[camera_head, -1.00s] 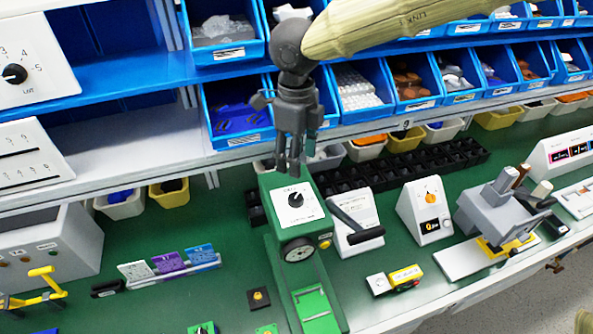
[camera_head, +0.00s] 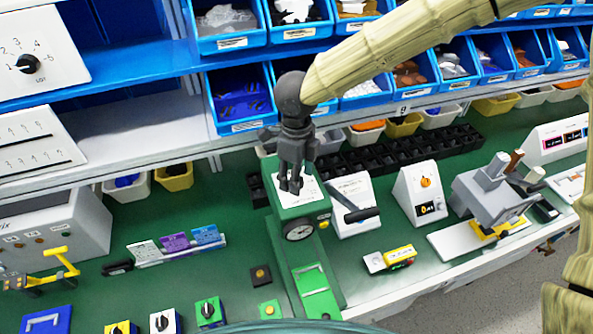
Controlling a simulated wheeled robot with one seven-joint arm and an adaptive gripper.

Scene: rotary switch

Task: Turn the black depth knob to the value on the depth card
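The green machine (camera_head: 290,262) stands on the bench with a white dial plate (camera_head: 313,189) on its sloped top. The black knob on that plate is hidden behind my fingers, so its pointer cannot be read. My gripper (camera_head: 290,190) points down with its fingertips over the middle of the plate. The gap between the fingers is too small to judge, and I cannot tell whether they touch the knob. A holder carries a white card (camera_head: 145,249), a purple card (camera_head: 175,242) and a blue card (camera_head: 205,234). Their print is too small to read.
A box with a black lever (camera_head: 354,205) and a white box with an orange knob (camera_head: 425,192) stand right of the machine. Small knob blocks (camera_head: 208,312) lie front left. Blue bins (camera_head: 240,97) sit on the shelf behind my gripper.

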